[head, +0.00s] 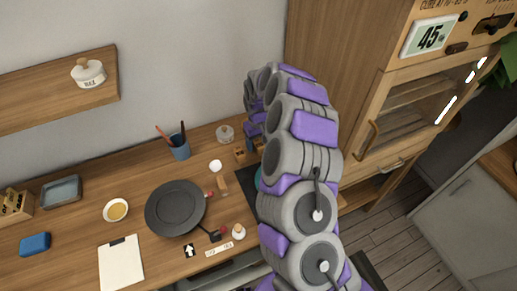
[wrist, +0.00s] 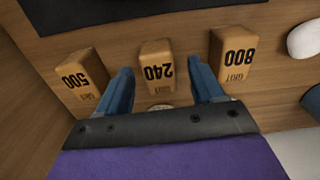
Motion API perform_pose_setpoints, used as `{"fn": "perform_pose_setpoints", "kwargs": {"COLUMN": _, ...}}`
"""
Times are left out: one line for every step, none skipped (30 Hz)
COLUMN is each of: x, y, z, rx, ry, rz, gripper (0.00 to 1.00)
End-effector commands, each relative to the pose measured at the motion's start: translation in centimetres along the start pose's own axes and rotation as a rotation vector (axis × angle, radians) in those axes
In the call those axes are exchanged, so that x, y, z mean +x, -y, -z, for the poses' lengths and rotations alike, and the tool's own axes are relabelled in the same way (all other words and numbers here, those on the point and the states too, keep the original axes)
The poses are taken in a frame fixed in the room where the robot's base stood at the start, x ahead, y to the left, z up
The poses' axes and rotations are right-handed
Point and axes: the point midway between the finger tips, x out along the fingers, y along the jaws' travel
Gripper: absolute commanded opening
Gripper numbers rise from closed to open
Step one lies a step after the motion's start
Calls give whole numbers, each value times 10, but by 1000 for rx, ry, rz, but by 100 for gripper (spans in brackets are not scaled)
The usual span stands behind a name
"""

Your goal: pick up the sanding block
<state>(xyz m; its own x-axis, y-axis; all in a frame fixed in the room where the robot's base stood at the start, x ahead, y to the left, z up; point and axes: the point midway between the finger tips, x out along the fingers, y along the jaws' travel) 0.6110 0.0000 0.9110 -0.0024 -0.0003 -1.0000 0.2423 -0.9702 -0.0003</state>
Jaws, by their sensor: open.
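Three tan sanding blocks stand in a row in the wrist view: one marked 500 (wrist: 82,78) at left, one marked 240 (wrist: 156,66) in the middle, and one marked 800 (wrist: 232,58) at right. My gripper (wrist: 159,72) is open, with its blue fingers on either side of the 240 block and gaps visible between fingers and block. The 500 and 800 blocks lie outside the fingers. In the head view two small blocks show, one of them left (head: 239,155) of my arm; their marks are unreadable. My arm hides much of that area.
A black plate (head: 176,208) sits on the wooden bench, with a blue brush cup (head: 180,148) behind it. A lidded jar (head: 225,133) stands near the wall. In the wrist view a dark mat (wrist: 120,12) lies beyond the blocks and a white rounded thing (wrist: 305,40) at right.

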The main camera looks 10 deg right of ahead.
Motion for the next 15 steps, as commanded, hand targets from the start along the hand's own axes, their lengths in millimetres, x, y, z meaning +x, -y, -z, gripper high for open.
{"fn": "perform_pose_setpoints", "kwargs": {"x": 8, "y": 0, "z": -1, "rx": 0, "ry": 2, "rz": 0, "gripper": 67}}
{"fn": "perform_pose_setpoints", "kwargs": {"x": 10, "y": 0, "z": -1, "rx": 0, "ry": 2, "rz": 0, "gripper": 67}}
{"fn": "perform_pose_setpoints", "kwargs": {"x": 12, "y": 0, "z": -1, "rx": -1, "ry": 1, "rz": 0, "gripper": 67}}
{"fn": "perform_pose_setpoints", "kwargs": {"x": 12, "y": 0, "z": -1, "rx": -1, "ry": 1, "rz": -1, "gripper": 67}}
{"fn": "perform_pose_setpoints", "kwargs": {"x": 12, "y": 0, "z": -1, "rx": -1, "ry": 0, "rz": -1, "gripper": 67}}
{"fn": "perform_pose_setpoints", "kwargs": {"x": 12, "y": 0, "z": -1, "rx": -1, "ry": 0, "rz": -1, "gripper": 67}}
{"fn": "perform_pose_setpoints", "kwargs": {"x": 12, "y": 0, "z": -1, "rx": -1, "ry": 0, "rz": -1, "gripper": 67}}
{"fn": "perform_pose_setpoints", "kwargs": {"x": 12, "y": 0, "z": 0, "rx": 0, "ry": 0, "rz": -1, "gripper": 67}}
{"fn": "perform_pose_setpoints", "kwargs": {"x": 11, "y": 0, "z": 0, "rx": 0, "ry": 0, "rz": -1, "gripper": 67}}
{"fn": "perform_pose_setpoints", "kwargs": {"x": 11, "y": 0, "z": 0, "rx": 0, "ry": -1, "rz": -1, "gripper": 65}}
{"fn": "perform_pose_setpoints", "kwargs": {"x": 12, "y": 0, "z": 0, "rx": 0, "ry": 0, "rz": -1, "gripper": 62}}
{"fn": "perform_pose_setpoints", "kwargs": {"x": 12, "y": 0, "z": 0, "rx": 0, "ry": 0, "rz": -1, "gripper": 58}}
{"fn": "perform_pose_setpoints", "kwargs": {"x": 12, "y": 0, "z": 0, "rx": 0, "ry": 0, "rz": -1, "gripper": 56}}
{"fn": "perform_pose_setpoints", "kwargs": {"x": 12, "y": 0, "z": 0, "rx": 0, "ry": 0, "rz": -1, "gripper": 53}}
{"fn": "perform_pose_setpoints", "kwargs": {"x": 12, "y": 0, "z": 0, "rx": 0, "ry": 0, "rz": -1, "gripper": 49}}
